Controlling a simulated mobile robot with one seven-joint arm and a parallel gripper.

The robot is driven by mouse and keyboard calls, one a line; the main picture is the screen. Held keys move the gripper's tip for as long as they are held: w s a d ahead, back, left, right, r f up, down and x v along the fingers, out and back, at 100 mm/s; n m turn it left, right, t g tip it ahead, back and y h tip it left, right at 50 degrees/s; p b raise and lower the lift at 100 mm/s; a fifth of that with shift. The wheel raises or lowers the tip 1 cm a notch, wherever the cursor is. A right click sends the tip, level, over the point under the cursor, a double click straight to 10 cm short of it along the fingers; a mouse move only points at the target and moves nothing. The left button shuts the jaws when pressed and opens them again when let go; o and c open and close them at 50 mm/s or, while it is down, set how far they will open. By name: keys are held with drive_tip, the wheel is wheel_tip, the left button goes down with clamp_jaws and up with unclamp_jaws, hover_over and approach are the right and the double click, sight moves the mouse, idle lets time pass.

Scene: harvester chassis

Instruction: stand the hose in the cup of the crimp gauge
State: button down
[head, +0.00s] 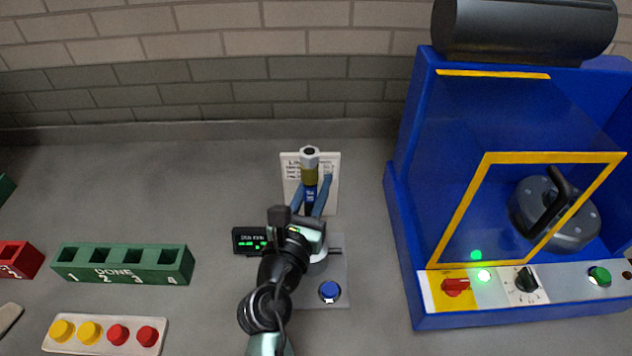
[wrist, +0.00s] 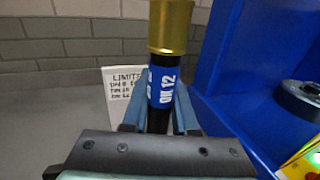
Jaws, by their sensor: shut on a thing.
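The hose (head: 310,174) is upright, with a brass ferrule and silver fitting at its top and a blue band. In the wrist view the hose (wrist: 161,85) is black, and its band reads DN 12. My gripper (head: 315,192) is shut on the hose below the ferrule; its blue fingers (wrist: 158,116) flank it. The crimp gauge (head: 336,290) is a grey plate with a blue button and a dark display (head: 250,241) with green characters. My wrist covers part of the gauge. Its cup and the hose's lower end are mostly hidden, so I cannot tell if they touch.
A white limits card (head: 290,172) stands behind the hose. A blue press cabinet (head: 405,220) with a yellow-framed clear guard is at the right. A green DONE rack (head: 122,276) and a tray of yellow and red caps (head: 104,347) lie left. The bench between is clear.

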wheel_tip(320, 180, down, 6)
drive_tip(key=b, duration=0.4)
drive_tip(key=shift+b, duration=0.35)
idle(0.8)
idle(0.3)
drive_tip(key=c, duration=0.6)
unclamp_jaws()
drive_tip(key=shift+f, duration=0.15)
drive_tip(key=b+v, duration=0.1)
drive_tip(key=v, duration=1.2)
drive_tip(key=shift+r, duration=0.2)
